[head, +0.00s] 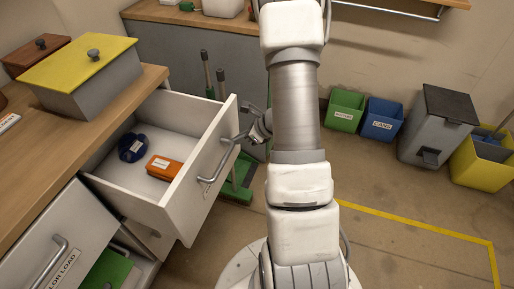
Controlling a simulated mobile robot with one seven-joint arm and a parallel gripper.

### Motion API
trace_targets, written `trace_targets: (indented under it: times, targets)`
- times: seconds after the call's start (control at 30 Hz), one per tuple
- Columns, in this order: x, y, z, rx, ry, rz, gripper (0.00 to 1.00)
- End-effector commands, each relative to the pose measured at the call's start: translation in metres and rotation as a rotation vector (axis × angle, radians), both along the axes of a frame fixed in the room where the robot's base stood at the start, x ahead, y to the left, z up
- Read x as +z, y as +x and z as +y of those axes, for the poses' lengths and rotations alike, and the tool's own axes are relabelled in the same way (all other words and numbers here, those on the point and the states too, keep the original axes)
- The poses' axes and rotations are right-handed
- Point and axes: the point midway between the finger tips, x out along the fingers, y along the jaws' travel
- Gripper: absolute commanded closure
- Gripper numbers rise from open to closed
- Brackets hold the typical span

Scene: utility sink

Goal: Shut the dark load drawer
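A pale grey drawer (187,212) is pulled well out of the wooden-topped counter at the left. No label shows on it, so I cannot tell if it is the dark load drawer. A dark blue round item (132,147) and an orange box (164,168) lie inside. Its bar handle (216,166) is on the front face. My gripper (241,122) is at the far end of this front, close to the handle's upper end. Its fingers look apart with nothing between them. I cannot tell if it touches the drawer.
A second front (63,240), its label ending in "OR LOAD", is at lower left beside something green (108,270). A yellow-lidded box (84,80) stands on the counter. Green-handled tools (222,84) stand behind the drawer. Bins (382,120) line the right wall; the floor between is clear.

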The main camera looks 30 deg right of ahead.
Motion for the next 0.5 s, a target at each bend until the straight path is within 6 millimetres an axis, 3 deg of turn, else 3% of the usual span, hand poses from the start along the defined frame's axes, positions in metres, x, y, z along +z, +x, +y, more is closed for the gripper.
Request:
trace_targets:
  times: [0.5]
  targets:
    - [0.0,0.118,0.087,0.004,0.002,-0.002,1.0]
